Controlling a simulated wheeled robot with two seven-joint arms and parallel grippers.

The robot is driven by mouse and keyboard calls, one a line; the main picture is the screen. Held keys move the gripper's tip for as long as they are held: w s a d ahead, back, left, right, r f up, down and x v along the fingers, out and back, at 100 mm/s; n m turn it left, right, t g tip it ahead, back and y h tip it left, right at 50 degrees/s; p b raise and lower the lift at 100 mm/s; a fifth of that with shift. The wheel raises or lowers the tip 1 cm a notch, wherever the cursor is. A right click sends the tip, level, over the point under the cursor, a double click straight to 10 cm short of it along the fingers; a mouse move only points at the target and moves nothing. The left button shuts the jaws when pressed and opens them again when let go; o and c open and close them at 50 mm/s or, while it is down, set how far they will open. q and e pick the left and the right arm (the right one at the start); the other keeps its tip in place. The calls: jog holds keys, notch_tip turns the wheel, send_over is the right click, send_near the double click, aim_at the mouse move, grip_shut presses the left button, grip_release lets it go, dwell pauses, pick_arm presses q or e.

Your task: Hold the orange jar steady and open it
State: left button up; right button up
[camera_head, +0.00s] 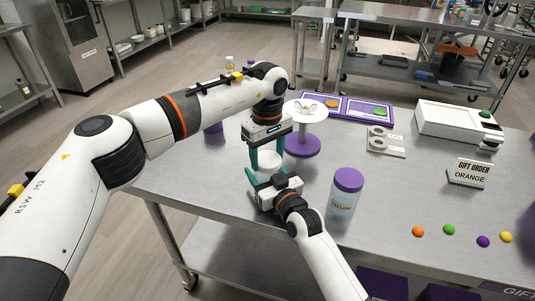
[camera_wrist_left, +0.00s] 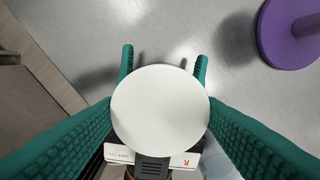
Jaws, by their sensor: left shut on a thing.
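A jar with a round white lid (camera_head: 268,159) stands near the table's front left edge; its lid fills the middle of the left wrist view (camera_wrist_left: 160,105). My left gripper (camera_head: 267,163) points down from above and is shut on this lid, one green finger on each side. My right gripper (camera_head: 262,182) comes in low from the front, its green fingertips (camera_wrist_left: 163,62) on either side of the jar below the lid. Whether they press on it I cannot tell. The jar's body is mostly hidden, so its colour does not show.
A clear jar with a purple lid (camera_head: 348,181) stands close to the right of my right arm. A purple stand (camera_head: 303,145) with a white top is just behind.

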pick_arm(q)
jog(key=n, duration=0.9)
jog(key=shift+n, duration=0.3)
jog(key=o, duration=1.1)
jog(key=shift+r, duration=0.1)
